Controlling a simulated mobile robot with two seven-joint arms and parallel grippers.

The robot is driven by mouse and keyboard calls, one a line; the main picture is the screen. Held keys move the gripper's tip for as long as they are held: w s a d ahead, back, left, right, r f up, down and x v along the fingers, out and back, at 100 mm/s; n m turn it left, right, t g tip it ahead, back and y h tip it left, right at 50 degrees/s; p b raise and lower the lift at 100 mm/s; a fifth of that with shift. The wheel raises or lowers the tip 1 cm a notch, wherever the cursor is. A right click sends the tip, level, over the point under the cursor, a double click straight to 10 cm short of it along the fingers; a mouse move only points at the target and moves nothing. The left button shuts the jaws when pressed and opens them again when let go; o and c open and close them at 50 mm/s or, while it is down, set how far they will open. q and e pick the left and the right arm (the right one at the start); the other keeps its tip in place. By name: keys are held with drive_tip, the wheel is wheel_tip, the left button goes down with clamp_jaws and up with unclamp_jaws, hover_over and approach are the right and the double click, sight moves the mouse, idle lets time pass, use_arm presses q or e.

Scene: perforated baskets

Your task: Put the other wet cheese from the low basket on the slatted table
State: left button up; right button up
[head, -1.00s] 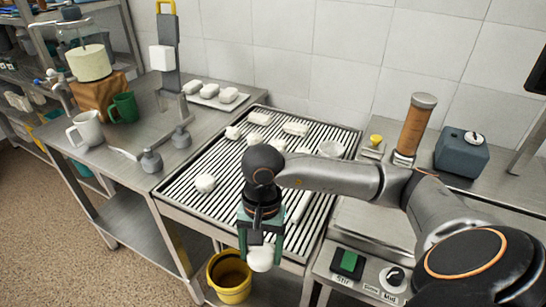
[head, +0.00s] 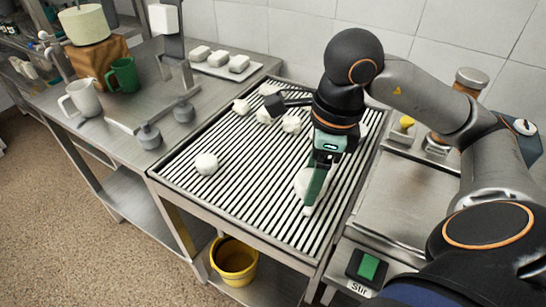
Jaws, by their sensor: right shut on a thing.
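My right gripper (head: 312,196) is over the front right part of the slatted table (head: 235,215), pointing down. It is shut on a white cheese (head: 301,182), partly hidden behind a green finger. I cannot tell whether this cheese touches the slats. Another round white cheese (head: 206,163) lies by itself on the left of the slats. Several more white pieces, one of them at the back left (head: 242,106), lie towards the back, some partly hidden by my right arm. I cannot make out the low basket. My left gripper is not in view.
A yellow bucket (head: 234,262) stands below.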

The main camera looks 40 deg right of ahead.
drive_tip(key=w+a+f, duration=0.1)
drive_tip(key=w+f, duration=0.2)
drive_tip(key=w, duration=0.4)
hover_over(261, 194)
drive_tip(key=s, duration=0.2)
drive_tip(key=f, duration=0.3)
drive_tip(key=f+p, duration=0.1)
drive_tip(key=f, duration=0.1)
drive_tip(key=shift+w+d, duration=0.15)
drive_tip(key=shift+w, duration=0.1)
drive_tip(key=shift+w+f, duration=0.4)
drive_tip(key=shift+f, duration=0.05)
drive_tip(key=shift+w+f, duration=0.15)
drive_tip(key=shift+f, duration=0.75)
drive_tip(key=shift+w+f, duration=0.1)
drive_tip(key=shift+f, duration=0.75)
drive_tip(key=shift+f, duration=0.2)
drive_tip(key=o, duration=1.4)
drive_tip(key=shift+r, duration=0.1)
drive_tip(key=r, duration=0.8)
drive_tip(key=s+d+r, duration=0.1)
drive_tip(key=r, duration=0.3)
drive_tip(key=shift+r, duration=0.1)
